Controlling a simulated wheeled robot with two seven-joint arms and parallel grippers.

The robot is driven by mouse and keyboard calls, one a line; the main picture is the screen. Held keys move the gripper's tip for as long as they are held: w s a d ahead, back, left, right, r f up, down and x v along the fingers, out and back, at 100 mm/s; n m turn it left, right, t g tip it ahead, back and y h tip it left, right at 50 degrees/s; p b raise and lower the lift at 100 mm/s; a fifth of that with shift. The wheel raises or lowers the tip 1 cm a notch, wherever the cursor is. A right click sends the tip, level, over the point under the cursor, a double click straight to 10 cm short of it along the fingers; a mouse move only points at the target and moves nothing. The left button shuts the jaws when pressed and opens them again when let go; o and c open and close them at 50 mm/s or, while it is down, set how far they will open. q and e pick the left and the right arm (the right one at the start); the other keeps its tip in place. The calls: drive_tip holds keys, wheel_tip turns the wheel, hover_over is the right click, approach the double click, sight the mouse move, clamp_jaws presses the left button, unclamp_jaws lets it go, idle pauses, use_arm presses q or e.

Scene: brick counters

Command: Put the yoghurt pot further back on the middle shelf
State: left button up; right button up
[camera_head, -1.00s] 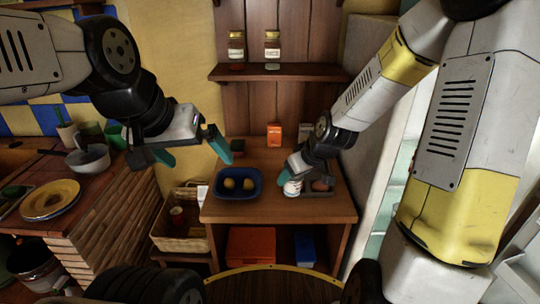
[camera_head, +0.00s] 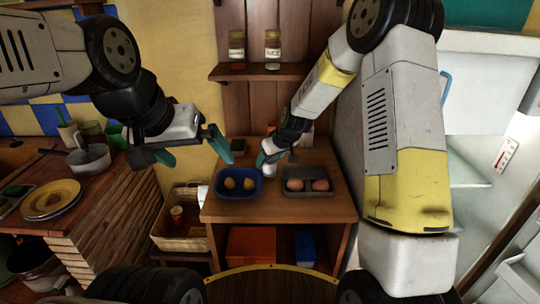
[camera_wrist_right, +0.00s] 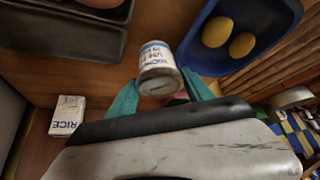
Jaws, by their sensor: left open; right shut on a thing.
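The yoghurt pot (camera_head: 270,171) is small and white, with blue lettering and a grey end that show in the right wrist view (camera_wrist_right: 157,62). My right gripper (camera_head: 268,158) is shut on it, with a teal finger on either side in the wrist view. The pot is over the middle shelf (camera_head: 323,210), between the blue tray and the egg tray; I cannot tell whether it touches the shelf. My left gripper (camera_head: 196,152) is open and empty, left of the shelf unit.
The blue tray (camera_head: 239,196) holds two yellow fruits. The dark tray (camera_head: 308,193) holds two brown eggs. A rice box (camera_wrist_right: 67,116) stands further back; an orange box (camera_head: 308,127) is partly hidden by my arm. Jars stand on the upper shelf (camera_head: 258,78).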

drive_tip(key=shift+f, duration=0.85)
drive_tip(key=o, duration=1.5)
drive_tip(key=shift+f, duration=0.15)
